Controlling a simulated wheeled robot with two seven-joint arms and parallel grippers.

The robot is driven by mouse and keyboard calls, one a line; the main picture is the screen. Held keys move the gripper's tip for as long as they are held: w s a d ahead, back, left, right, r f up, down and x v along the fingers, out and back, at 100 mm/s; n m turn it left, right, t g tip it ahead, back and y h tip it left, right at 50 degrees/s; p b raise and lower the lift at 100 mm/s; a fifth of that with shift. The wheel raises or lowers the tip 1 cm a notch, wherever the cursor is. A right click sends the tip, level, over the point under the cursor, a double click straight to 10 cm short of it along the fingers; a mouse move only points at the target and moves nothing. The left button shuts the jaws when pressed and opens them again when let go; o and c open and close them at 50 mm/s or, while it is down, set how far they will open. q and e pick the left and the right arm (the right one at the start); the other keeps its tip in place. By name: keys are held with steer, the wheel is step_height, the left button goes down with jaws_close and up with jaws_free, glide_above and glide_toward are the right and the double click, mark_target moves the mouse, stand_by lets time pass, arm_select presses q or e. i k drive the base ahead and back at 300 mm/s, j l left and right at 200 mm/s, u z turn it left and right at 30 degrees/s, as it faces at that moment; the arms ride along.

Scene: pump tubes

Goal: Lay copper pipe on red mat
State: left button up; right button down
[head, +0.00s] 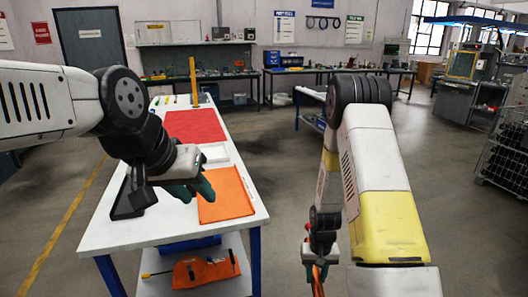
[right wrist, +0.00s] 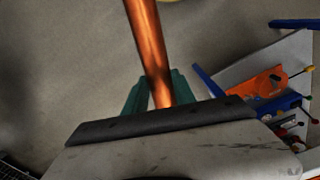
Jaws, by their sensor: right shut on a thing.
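The red mat (head: 195,126) lies flat on the far part of the white table (head: 110,236), and its visible surface is bare. The copper pipe (head: 318,284) hangs below my right gripper (head: 319,268), off the table's right side. In the right wrist view the pipe (right wrist: 149,45) runs up out of frame between the green fingers, which are shut on it. The pipe's far end is out of view. My left gripper (head: 192,190) hovers over the near part of the table, left of an orange mat; its fingers show no pipe, and their gap is unclear.
The orange mat (head: 226,196) and a white tray (head: 222,153) lie on the table, nearer than the red mat. A yellow post (head: 193,80) stands at the table's far end. The lower shelf (head: 205,288) holds tools. Open floor lies right of the table.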

mark_target(202, 121)
steer(key=i+l+z, duration=0.25)
steer(key=z, duration=0.25)
steer(key=i+l+z, duration=0.25)
steer(key=z, duration=0.2)
steer(key=i+z, duration=0.5)
steer(key=i+l+u, duration=0.1)
steer(key=i, duration=0.3)
steer(key=i+l+u, duration=0.1)
steer(key=i, duration=0.3)
steer(key=i+j+u, duration=0.15)
steer(key=i+u, duration=0.25)
steer(key=i+j+u, duration=0.1)
steer(key=u, duration=0.3)
steer(key=i+l+u, duration=0.1)
steer(key=i+u, duration=0.3)
steer(key=i+l+u, duration=0.15)
steer(key=i+u, duration=0.25)
steer(key=i+l+u, duration=0.15)
steer(key=i+u, duration=0.3)
steer(key=i+l+u, duration=0.3)
steer(key=i+u, duration=0.2)
steer(key=i+l+u, duration=0.45)
steer(key=i+l, duration=0.05)
steer(key=l, duration=0.05)
